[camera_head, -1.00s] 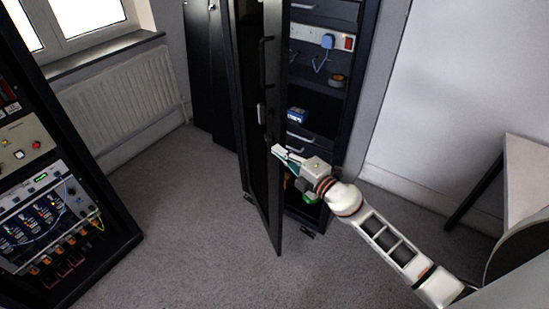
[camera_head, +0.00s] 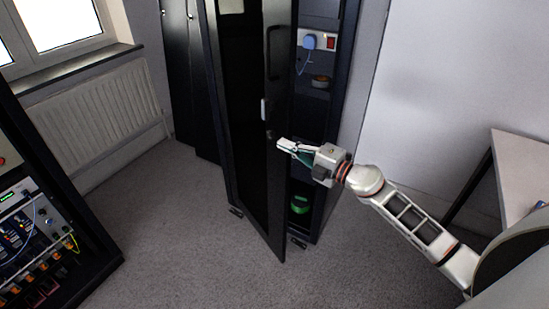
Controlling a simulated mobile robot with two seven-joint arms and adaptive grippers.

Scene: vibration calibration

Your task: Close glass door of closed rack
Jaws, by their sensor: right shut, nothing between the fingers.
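The closed rack (camera_head: 328,190) is a tall black cabinet in the middle of the head view. Its dark glass door (camera_head: 250,130) stands partly open, swung out toward me, with its free edge at the right. A black handle (camera_head: 274,52) and a light latch (camera_head: 264,109) show on the door. My right gripper (camera_head: 281,145) is shut and empty, its fingertips at the door's free edge; I cannot tell whether they touch it. It partly hides the rack's inside. My left gripper is not in view.
Inside the rack are a blue plug (camera_head: 309,42), a roll (camera_head: 320,81) and a green item (camera_head: 300,203). An open equipment rack (camera_head: 75,262) stands at the left, a table (camera_head: 522,170) at the right. Grey carpet (camera_head: 170,240) lies clear in front.

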